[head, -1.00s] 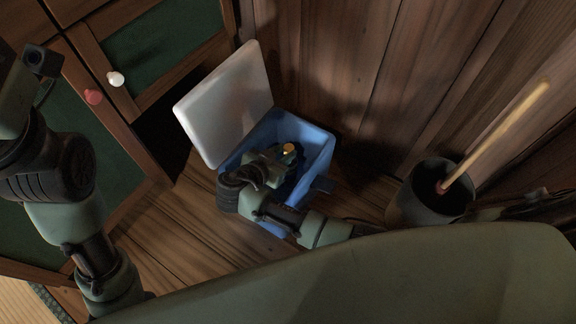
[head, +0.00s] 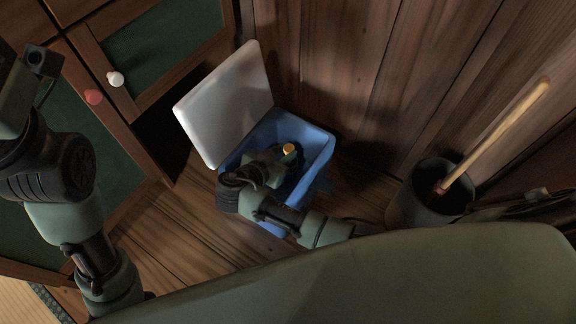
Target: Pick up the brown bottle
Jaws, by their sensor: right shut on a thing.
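The brown bottle shows only as an orange cap (head: 289,149) and a dark shape beneath it, inside the blue cooler box (head: 318,142). My right gripper (head: 284,165) reaches down into the box and is shut on the bottle; its fingers are dark and mostly hidden by the wrist. The bottle's body is in shadow and I cannot make out its colour. My left arm comes in at the left edge; its gripper end is at the upper left, and its fingers are not visible.
The box's white lid (head: 228,105) stands open at its left back. A dark bucket (head: 432,203) with a wooden stick (head: 497,137) stands at the right. A green-panelled cabinet (head: 160,45) is at the left, and a plank wall (head: 345,60) rises close behind the box.

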